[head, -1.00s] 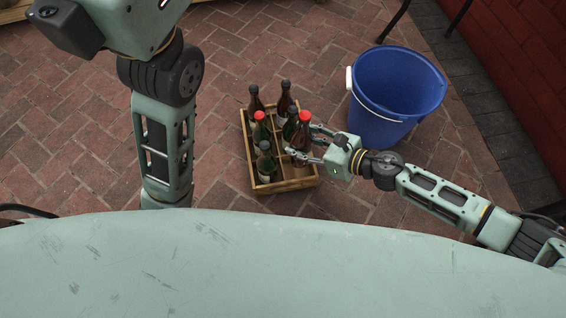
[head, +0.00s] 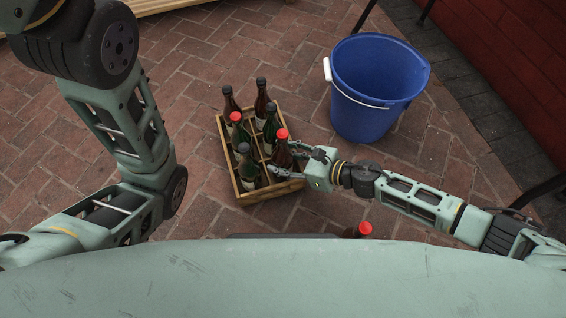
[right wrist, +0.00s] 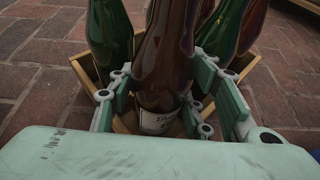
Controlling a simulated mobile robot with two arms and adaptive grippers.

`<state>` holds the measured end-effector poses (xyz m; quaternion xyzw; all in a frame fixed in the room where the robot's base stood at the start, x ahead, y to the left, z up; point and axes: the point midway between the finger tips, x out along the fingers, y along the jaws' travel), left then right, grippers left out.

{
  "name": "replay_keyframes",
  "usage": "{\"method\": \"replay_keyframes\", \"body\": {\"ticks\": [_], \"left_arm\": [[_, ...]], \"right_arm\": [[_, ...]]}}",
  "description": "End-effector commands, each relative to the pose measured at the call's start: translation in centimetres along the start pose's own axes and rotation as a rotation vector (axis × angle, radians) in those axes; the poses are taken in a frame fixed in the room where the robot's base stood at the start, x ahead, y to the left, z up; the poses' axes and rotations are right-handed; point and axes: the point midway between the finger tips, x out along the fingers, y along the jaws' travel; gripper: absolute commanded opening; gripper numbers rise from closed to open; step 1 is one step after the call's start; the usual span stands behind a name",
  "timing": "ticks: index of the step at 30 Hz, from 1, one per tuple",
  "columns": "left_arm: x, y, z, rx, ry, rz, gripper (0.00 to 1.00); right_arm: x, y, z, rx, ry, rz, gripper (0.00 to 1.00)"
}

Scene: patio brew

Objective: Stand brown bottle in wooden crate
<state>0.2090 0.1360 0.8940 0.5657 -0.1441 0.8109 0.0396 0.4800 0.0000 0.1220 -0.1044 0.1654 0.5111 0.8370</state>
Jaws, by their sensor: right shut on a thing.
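The brown bottle (head: 281,153) with a red cap is upright at the front right compartment of the wooden crate (head: 271,192). My right gripper (head: 291,161) is shut on it, coming from the right. In the right wrist view the bottle (right wrist: 166,62) stands between the fingers, with its white label low inside the crate walls. I cannot tell whether its base touches the crate floor. My left arm shows at the left, but its gripper is out of view.
Several other brown and green bottles (head: 240,134) stand in the crate, close to the held one. A blue bucket (head: 372,98) stands behind and right. Another red-capped bottle (head: 364,230) shows partly at the front. Brick paving is clear left of the crate.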

Motion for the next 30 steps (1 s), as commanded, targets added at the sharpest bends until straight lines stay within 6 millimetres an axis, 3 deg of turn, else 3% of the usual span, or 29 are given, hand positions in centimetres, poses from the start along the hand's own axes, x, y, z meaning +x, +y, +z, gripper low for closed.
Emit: {"method": "replay_keyframes", "body": {"ticks": [14, 15, 17, 30], "left_arm": [[-0.66, 0.23, -0.51, 0.001, 0.007, 0.002, 0.41], [-0.52, 0.20, -0.45, 0.001, 0.007, 0.002, 0.41], [-0.51, 0.21, -0.45, 0.001, 0.007, 0.003, 0.41], [0.20, 0.06, -0.19, 0.000, 0.007, 0.003, 0.41]], "right_arm": [[0.49, -0.01, -0.85, 0.000, -0.004, 0.001, 0.00], [0.39, 0.02, -0.91, 0.000, 0.000, 0.001, 0.49], [0.38, 0.02, -0.91, 0.000, 0.000, 0.000, 0.54], [-0.50, 0.02, -0.48, 0.002, 0.002, 0.000, 0.54]]}}
